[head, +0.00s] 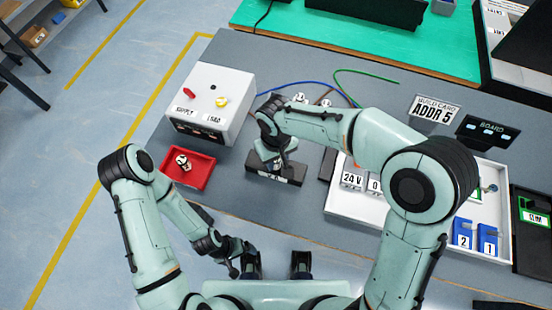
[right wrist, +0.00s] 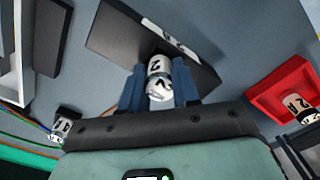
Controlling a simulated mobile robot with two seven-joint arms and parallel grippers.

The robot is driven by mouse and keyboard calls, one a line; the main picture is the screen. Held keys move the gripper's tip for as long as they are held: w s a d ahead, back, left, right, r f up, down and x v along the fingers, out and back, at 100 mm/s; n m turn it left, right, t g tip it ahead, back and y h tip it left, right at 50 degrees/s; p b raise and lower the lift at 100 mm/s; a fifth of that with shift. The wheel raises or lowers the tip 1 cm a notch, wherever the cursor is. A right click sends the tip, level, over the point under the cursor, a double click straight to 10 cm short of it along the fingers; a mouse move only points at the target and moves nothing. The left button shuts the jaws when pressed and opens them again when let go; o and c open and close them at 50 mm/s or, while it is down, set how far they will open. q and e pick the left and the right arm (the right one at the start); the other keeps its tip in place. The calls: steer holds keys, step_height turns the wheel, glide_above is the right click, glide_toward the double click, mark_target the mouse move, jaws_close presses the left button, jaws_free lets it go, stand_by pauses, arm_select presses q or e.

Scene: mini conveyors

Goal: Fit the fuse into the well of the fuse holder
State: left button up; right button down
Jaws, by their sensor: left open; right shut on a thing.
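The fuse (right wrist: 158,82) is a white cylinder with black marks and a metal band. My right gripper (right wrist: 159,88) is shut on it, with a blue finger on each side. The fuse holder (head: 290,176) is a black block on the grey table, directly below my right gripper (head: 276,163). In the right wrist view the holder (right wrist: 120,33) has a white label and a dark opening at the fuse's far end. I cannot tell whether the fuse tip is inside the well. My left gripper (head: 234,270) is open and empty, low in front of the table edge.
A red tray (head: 203,180) holds another white fuse (head: 183,162). A white supply box (head: 229,84) stands behind it. More white cylinders (head: 325,103) and loose wires lie behind the holder. A white tray (head: 345,205) with labelled blocks is at right.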

steer(key=shift+f, duration=0.2)
steer(key=shift+f, duration=0.3)
steer(key=c, duration=0.8)
jaws_free()
steer(key=shift+s+f, duration=0.1)
steer(key=shift+s, duration=0.05)
steer(key=shift+f, duration=0.1)
steer(key=shift+d, duration=0.15)
steer(key=shift+r, duration=0.5)
steer(key=shift+r+p, duration=0.7)
steer(key=shift+r, duration=5.35)
